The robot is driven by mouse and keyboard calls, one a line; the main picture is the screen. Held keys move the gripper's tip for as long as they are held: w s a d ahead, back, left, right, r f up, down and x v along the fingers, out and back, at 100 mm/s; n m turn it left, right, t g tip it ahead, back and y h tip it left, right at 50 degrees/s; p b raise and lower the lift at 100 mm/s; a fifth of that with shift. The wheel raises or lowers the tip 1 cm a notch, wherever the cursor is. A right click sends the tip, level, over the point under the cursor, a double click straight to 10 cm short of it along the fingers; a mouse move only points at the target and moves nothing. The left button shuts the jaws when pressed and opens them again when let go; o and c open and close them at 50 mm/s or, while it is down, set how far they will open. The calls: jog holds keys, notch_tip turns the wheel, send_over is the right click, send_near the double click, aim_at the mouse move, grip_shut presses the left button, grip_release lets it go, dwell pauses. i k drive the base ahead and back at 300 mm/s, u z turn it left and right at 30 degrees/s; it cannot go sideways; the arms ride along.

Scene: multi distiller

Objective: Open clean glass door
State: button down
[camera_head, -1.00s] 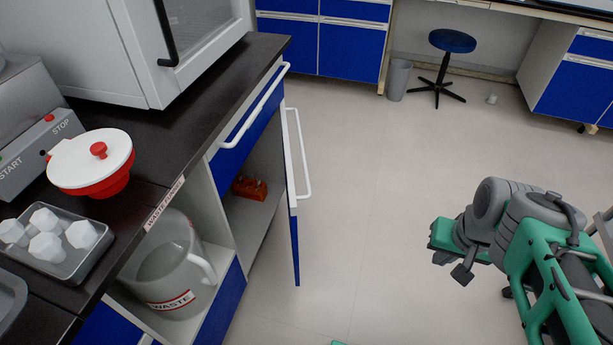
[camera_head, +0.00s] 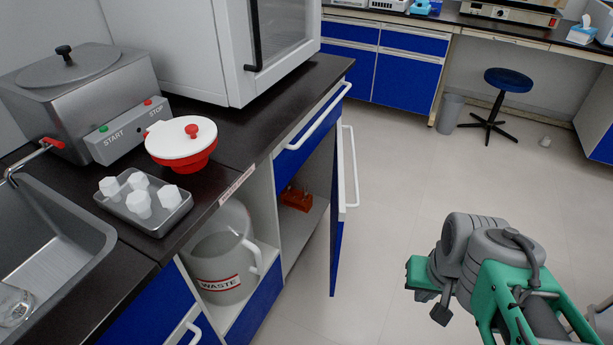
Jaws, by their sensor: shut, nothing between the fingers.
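A white cabinet (camera_head: 195,50) with a glass door (camera_head: 284,22) stands on the black counter at the top of the head view, cut off by the frame edge. The door looks shut. Its black vertical handle (camera_head: 255,38) is on the left side of the door. My gripper (camera_head: 428,295) is at the lower right, over the open floor, well apart from the cabinet and handle. It is shut and holds nothing; its fingertips are small and partly hidden by the arm.
A blue lower cabinet door (camera_head: 337,240) stands open into the floor space, its white handle (camera_head: 351,165) sticking out. A WASTE jug (camera_head: 222,262), a red-and-white pot (camera_head: 184,142) and a tray (camera_head: 150,222) are at left. A stool (camera_head: 508,80) stands far off; the middle floor is clear.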

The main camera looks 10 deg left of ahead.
aim_at(342, 206)
jog(key=u, duration=0.6)
jog(key=i, duration=0.95)
jog(key=u, duration=0.1)
